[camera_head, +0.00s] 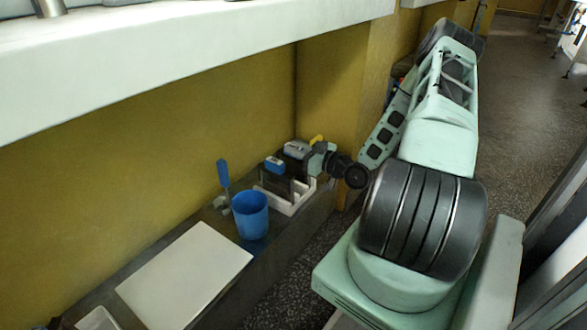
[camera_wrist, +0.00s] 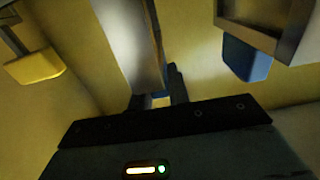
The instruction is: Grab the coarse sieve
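A white-based rack (camera_head: 291,203) on the low counter holds several upright frames. Two have blue handles, and a yellow handle (camera_head: 317,139) shows behind them. I cannot tell which frame is the coarse sieve. My gripper (camera_head: 322,158) is at the rack's far right end. In the wrist view my gripper (camera_wrist: 158,98) has its fingers apart, with a lit gap between them. A pale metallic panel (camera_wrist: 130,40) reaches down to the fingers; contact is unclear. A frame with a blue handle (camera_wrist: 247,58) is at right and a yellow handle (camera_wrist: 35,66) at left.
A blue cup-like container (camera_head: 250,214) and a blue-handled tool (camera_head: 224,175) stand left of the rack. A white board (camera_head: 185,277) lies nearer on the counter. A white shelf (camera_head: 150,65) overhangs, and a yellow wall (camera_head: 150,170) closes the back.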

